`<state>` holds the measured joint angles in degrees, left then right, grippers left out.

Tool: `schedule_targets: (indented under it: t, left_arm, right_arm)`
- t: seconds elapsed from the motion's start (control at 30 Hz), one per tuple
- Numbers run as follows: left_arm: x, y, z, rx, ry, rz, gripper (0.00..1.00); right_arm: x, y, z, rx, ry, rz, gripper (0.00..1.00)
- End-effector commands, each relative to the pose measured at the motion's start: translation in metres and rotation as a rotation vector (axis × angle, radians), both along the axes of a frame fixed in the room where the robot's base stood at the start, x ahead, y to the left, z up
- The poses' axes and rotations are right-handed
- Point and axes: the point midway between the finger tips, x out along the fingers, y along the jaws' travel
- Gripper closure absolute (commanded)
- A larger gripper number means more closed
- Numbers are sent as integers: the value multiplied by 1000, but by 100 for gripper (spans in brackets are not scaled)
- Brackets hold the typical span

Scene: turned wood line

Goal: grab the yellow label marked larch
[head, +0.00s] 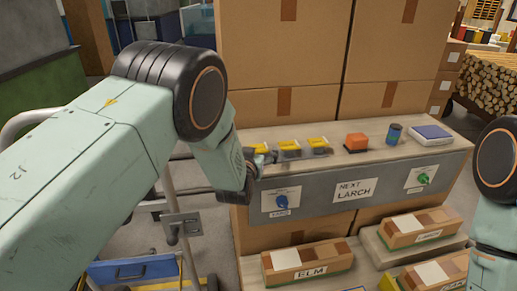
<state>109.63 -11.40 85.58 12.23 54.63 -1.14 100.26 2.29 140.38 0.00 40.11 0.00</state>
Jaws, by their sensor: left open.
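Three yellow labels sit in a row on the left part of the bench top: a left one (259,148), a middle one (290,145) and a right one (318,142). They rest in or on small grey pieces. Their markings are too small to read, so I cannot tell which is larch. My left gripper (266,157) is open, close by the left label at the bench's left end; my wrist partly hides this spot, and I cannot tell whether it touches. My right arm shows at the right edge, its gripper out of frame.
Cardboard boxes (285,45) rise behind.

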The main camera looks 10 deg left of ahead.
Motion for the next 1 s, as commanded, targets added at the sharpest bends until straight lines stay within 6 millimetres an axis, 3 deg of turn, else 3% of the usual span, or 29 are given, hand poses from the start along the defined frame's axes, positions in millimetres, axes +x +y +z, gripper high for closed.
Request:
schedule_targets:
  t: [0.33, 0.8, 1.0]
  left_arm:
    - [5, -1, -1, 1, 1, 0, 10]
    - [5, -1, -1, 1, 1, 0, 49]
    - [5, -1, -2, 1, 2, 0, 53]
  right_arm:
    - [0, 0, 0, 0, 0, 0, 60]
    - [0, 0, 0, 0, 0, 0, 60]
    - [0, 0, 0, 0, 0, 0, 60]
